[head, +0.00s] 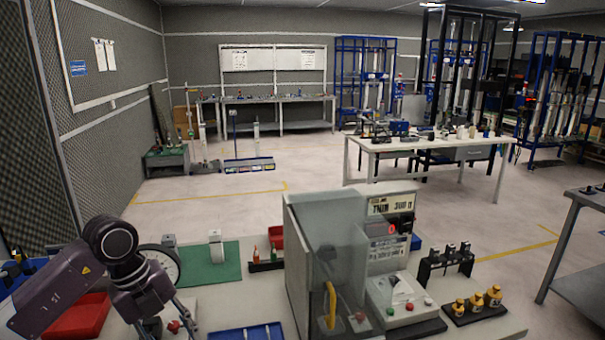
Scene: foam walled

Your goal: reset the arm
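My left arm (110,270) comes in from the lower left and bends down over the near table. Its lower end, where my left gripper (172,326) is, is partly cut off by the bottom edge of the picture. I cannot make out whether its fingers are apart or together, or whether they hold anything. A red tray (82,318) lies beside and behind the arm. My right arm and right gripper are not in view.
A machine with a clear guard (312,250) and a control box (402,300) stands mid-table. A green mat (215,268), a blue tray (245,333), a black rack (445,262) and yellow-capped bottles (477,301) surround it. Open floor (230,190) lies beyond.

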